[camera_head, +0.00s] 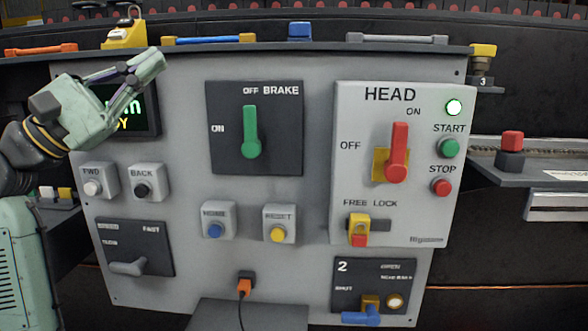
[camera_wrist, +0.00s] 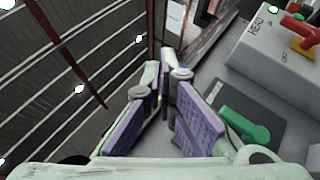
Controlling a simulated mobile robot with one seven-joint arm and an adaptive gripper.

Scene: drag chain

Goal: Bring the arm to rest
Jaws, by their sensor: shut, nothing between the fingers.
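My gripper (camera_head: 147,70) is at the upper left of the grey control panel (camera_head: 200,285) in the head view, in front of a dark display with green and yellow lettering. Its fingers point up and to the right. In the wrist view my gripper (camera_wrist: 166,75) has its purple-padded fingers together at the tips, with nothing held. The green brake lever (camera_head: 250,132) stands upright, to the right of the gripper and apart from it. The red head lever (camera_head: 397,155) points up toward ON. The green lamp (camera_head: 454,107) is lit.
Several buttons sit lower on the panel, among them a blue one (camera_head: 214,230) and a yellow one (camera_head: 277,235). A grey lever (camera_head: 128,267) is at lower left, a blue handle (camera_head: 361,317) at lower right. Handles and a yellow block (camera_head: 124,36) line the top ledge.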

